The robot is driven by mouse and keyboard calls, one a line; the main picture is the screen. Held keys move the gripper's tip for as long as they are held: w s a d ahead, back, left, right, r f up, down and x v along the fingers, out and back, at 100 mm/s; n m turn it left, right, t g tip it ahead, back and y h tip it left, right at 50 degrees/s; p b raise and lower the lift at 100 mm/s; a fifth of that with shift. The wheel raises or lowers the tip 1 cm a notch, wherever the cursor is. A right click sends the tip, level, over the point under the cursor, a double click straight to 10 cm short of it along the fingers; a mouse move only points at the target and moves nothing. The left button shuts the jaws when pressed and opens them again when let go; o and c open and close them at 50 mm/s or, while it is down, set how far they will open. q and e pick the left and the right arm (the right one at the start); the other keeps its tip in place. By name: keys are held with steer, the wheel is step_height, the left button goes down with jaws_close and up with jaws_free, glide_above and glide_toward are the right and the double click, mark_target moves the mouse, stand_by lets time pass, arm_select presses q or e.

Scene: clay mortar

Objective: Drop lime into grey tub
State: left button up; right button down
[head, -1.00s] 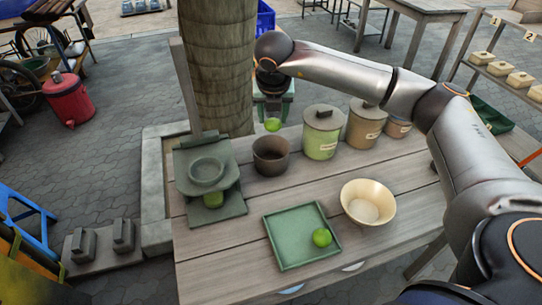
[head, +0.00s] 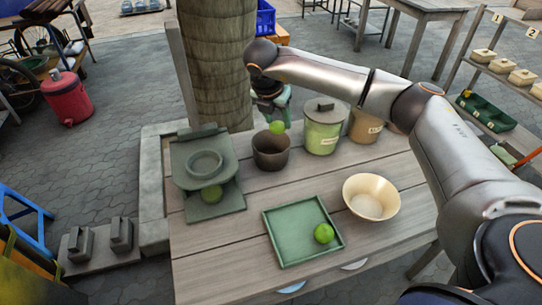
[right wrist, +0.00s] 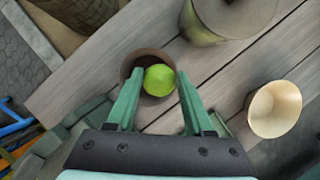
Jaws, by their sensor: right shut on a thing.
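My right gripper (head: 277,121) is shut on a lime (head: 277,128) and holds it above a dark grey-brown tub (head: 271,154). In the right wrist view the lime (right wrist: 158,81) sits between the green fingers, over the tub's opening (right wrist: 139,60). The lime hides part of the tub's inside. A second lime (head: 323,233) lies in a green square tray (head: 290,246). My left gripper is not in view.
A lidded green canister (head: 323,132) and a tan one (head: 364,126) stand right of the tub. A cream bowl (head: 371,203) is at the table's front right. A tree trunk (head: 216,75) rises behind the table. Bare planks lie between tub and tray.

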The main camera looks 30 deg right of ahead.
steer(key=shift+f, duration=0.15)
steer(key=c, duration=0.7)
jaws_free()
steer(key=o, duration=0.5)
steer(key=v, duration=1.2)
steer(key=shift+r, duration=0.35)
steer(key=shift+f, duration=0.1)
